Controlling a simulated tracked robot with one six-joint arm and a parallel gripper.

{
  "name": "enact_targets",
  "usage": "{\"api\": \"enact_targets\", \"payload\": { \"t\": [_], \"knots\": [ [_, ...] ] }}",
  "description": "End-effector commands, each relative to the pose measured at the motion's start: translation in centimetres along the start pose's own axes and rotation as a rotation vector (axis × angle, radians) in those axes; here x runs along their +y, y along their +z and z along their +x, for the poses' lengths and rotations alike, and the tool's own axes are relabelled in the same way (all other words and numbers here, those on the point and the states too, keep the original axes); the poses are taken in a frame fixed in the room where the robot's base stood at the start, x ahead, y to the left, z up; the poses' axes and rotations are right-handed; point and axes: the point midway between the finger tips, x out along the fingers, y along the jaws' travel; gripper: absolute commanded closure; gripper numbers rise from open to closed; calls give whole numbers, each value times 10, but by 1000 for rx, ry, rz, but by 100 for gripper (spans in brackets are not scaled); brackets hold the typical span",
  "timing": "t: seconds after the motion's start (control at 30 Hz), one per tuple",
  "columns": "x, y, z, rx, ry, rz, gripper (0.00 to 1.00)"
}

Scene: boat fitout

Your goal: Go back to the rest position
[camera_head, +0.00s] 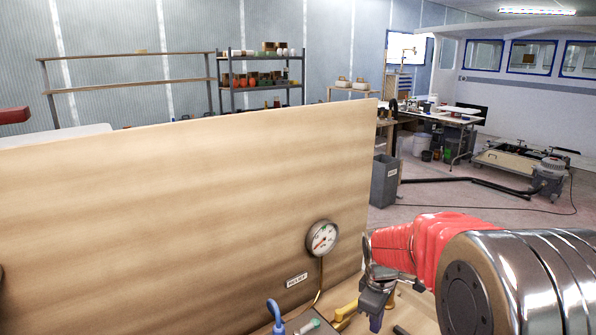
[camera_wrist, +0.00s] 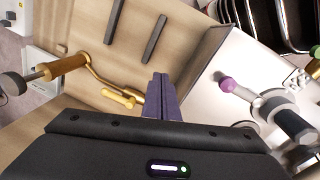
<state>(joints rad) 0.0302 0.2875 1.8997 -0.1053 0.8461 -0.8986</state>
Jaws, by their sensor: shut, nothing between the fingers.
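My gripper (camera_head: 376,320) is at the lower right of the head view, at the end of my red-sleeved arm, near the right edge of a wooden panel. In the wrist view its two dark purple fingers (camera_wrist: 159,92) are together, with nothing between them. A yellow lever (camera_wrist: 118,97) on a brass pipe lies just left of the fingertips in the wrist view. I cannot tell how far apart they are. The lever's yellow handle (camera_head: 345,311) also shows beside my gripper in the head view.
The upright wooden panel (camera_head: 170,220) fills the left and carries a round gauge (camera_head: 321,238). A blue hooked part (camera_head: 274,312) stands below. A purple-knobbed fitting (camera_wrist: 228,85) is right of the fingers. A grey bin (camera_head: 384,180) and open floor lie beyond.

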Motion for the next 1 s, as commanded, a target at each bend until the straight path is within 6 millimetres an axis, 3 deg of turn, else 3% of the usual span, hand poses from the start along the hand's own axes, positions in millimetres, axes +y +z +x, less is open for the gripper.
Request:
{"api": "enact_targets", "payload": {
  "t": [0.5,1.0],
  "knots": [
    [-79,46,-68,59,1,567,100],
    [-148,86,-111,150,7,894,100]
  ]
}}
